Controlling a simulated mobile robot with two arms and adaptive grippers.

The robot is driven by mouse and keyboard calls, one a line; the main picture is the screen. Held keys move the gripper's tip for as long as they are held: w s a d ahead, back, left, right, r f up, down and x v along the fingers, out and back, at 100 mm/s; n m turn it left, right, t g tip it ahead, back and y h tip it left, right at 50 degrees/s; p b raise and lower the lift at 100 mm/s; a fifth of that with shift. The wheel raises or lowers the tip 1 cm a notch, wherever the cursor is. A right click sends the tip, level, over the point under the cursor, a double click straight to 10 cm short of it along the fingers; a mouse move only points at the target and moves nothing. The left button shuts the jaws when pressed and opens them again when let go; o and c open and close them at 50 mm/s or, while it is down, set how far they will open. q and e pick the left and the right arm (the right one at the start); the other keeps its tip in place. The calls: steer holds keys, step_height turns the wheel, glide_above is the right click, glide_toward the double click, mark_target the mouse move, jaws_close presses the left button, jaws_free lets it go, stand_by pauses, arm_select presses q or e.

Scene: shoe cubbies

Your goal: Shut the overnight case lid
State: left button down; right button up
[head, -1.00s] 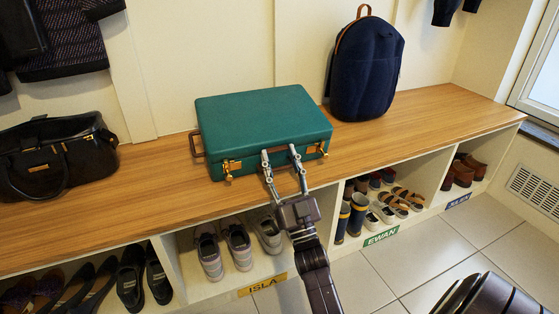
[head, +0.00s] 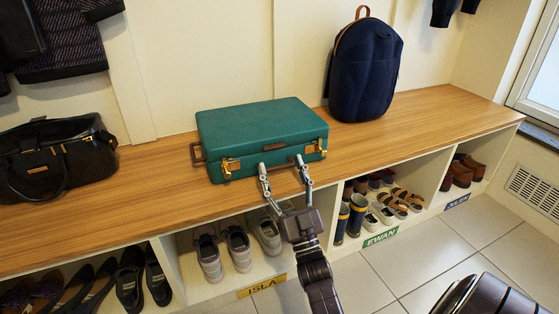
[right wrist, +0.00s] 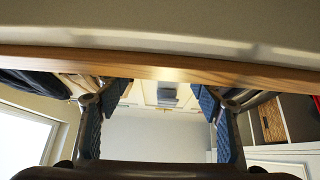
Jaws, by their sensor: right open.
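The overnight case (head: 262,126) is a teal box with brass latches and a brown handle on its front. It sits on the wooden bench in the head view, and its lid looks down flat on the base. My right gripper (head: 282,167) is open and empty, its two fingers apart at the front of the case below the lid. I cannot tell whether the fingertips touch the case. The fingers also show at both sides of the right wrist view (right wrist: 160,105), with nothing between them. My left gripper is not in view.
The bench (head: 440,115) is clear right of the navy backpack (head: 366,70), which stands behind and right of the case. A black bag (head: 55,160) lies at the left. Open cubbies with several shoes (head: 237,248) are below the bench edge.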

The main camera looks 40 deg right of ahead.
steer(key=v, duration=0.9)
steer(key=shift+s+f, duration=0.15)
